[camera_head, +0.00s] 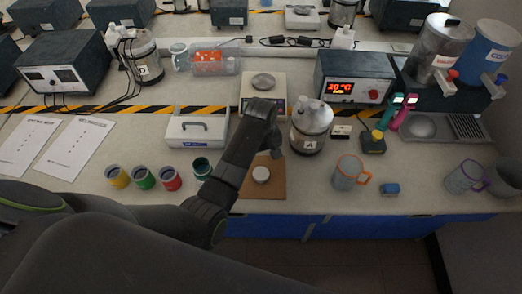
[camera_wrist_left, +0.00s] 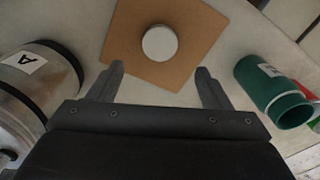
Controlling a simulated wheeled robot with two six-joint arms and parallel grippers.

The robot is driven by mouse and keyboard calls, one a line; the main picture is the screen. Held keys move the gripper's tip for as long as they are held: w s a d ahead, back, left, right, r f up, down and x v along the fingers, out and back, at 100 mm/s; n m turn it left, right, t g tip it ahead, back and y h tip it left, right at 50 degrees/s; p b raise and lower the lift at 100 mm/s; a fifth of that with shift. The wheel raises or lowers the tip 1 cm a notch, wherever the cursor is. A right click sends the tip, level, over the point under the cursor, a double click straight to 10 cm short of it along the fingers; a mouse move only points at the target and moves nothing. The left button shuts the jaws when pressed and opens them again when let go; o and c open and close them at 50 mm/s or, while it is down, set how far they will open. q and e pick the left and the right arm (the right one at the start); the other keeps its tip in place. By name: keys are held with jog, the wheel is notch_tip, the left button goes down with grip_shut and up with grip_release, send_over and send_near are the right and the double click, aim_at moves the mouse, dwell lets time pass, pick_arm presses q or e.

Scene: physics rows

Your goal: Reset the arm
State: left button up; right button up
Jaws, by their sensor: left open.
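My left arm comes in from the left in the head view and reaches over the bench. Its left gripper (camera_head: 275,138) is above the bench, beside the metal canister labelled A (camera_head: 311,128). In the left wrist view the gripper (camera_wrist_left: 158,84) has its two fingers spread, with nothing between them. A brown square board (camera_wrist_left: 190,72) with a round white disc (camera_wrist_left: 159,43) on it lies on the bench beyond the fingertips. The gripper appears apart from all of them. My right gripper is not in view.
A green cup (camera_head: 201,167) stands near my forearm, with red (camera_head: 171,179), green and yellow cups to its left. A scale (camera_head: 263,90) and a power supply (camera_head: 351,80) stand behind.

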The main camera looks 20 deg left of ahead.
pick_arm(q)
jog(key=s+a+f+m+t, duration=0.1)
jog(key=s+a+m+t, duration=0.15)
jog(key=s+a, duration=0.95)
jog(key=s+a+r+m+t+y, duration=0.1)
jog(key=s+a+r+m, duration=0.15)
jog(key=s, duration=0.55)
jog(key=s+a+r+m+y, duration=0.15)
jog(key=s+r, duration=0.25)
jog(key=s, duration=0.5)
notch_tip(320, 180, down, 30)
jog(key=g+h+b, duration=0.1)
jog(key=b, duration=0.4)
jog(key=s+f+b, duration=0.2)
jog(key=s+f, duration=0.5)
jog(key=f, duration=0.2)
jog(key=s+f+g+b, duration=0.1)
jog(key=s+f, duration=0.7)
jog(key=f, duration=0.2)
jog(key=shift+s+d+f+b, duration=0.15)
jog(key=shift+d+f+b, duration=0.15)
jog(key=shift+b, duration=0.1)
